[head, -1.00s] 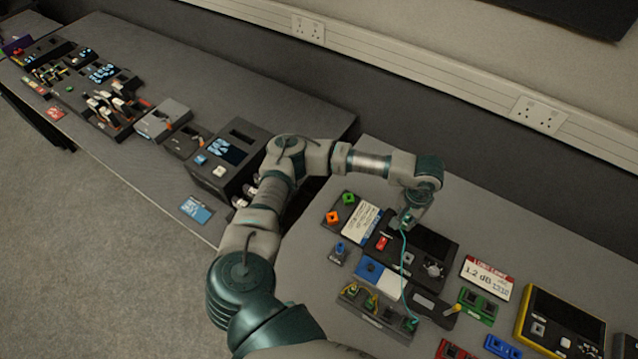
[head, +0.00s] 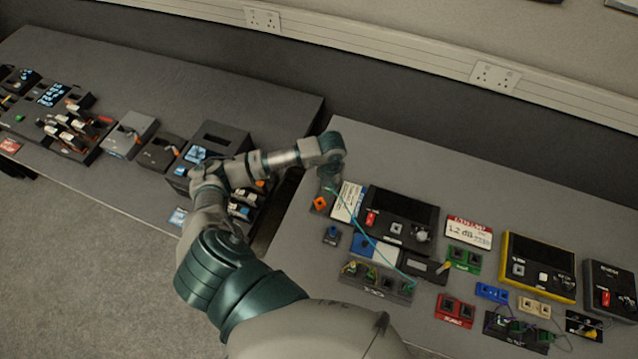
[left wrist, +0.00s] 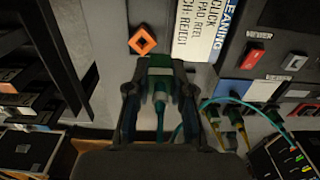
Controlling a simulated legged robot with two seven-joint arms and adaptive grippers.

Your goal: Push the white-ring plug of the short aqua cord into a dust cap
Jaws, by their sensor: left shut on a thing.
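My left gripper (head: 329,184) is over the left end of the right-hand table, pointing down. In the left wrist view its two fingers (left wrist: 158,74) are shut on the aqua plug (left wrist: 159,88). The short aqua cord (head: 362,231) hangs from it and runs to a dark socket block (head: 378,283). An orange dust cap (head: 320,203) is beside the fingers; it also shows in the left wrist view (left wrist: 143,41). My right gripper is not in view.
A white cleaning card (head: 347,202) and a dark device with a red button (head: 400,215) stand right of the gripper. A blue cap block (head: 332,235) is nearer. A gap separates the two tables. Coloured adapter blocks, such as a red one (head: 455,310), lie farther right.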

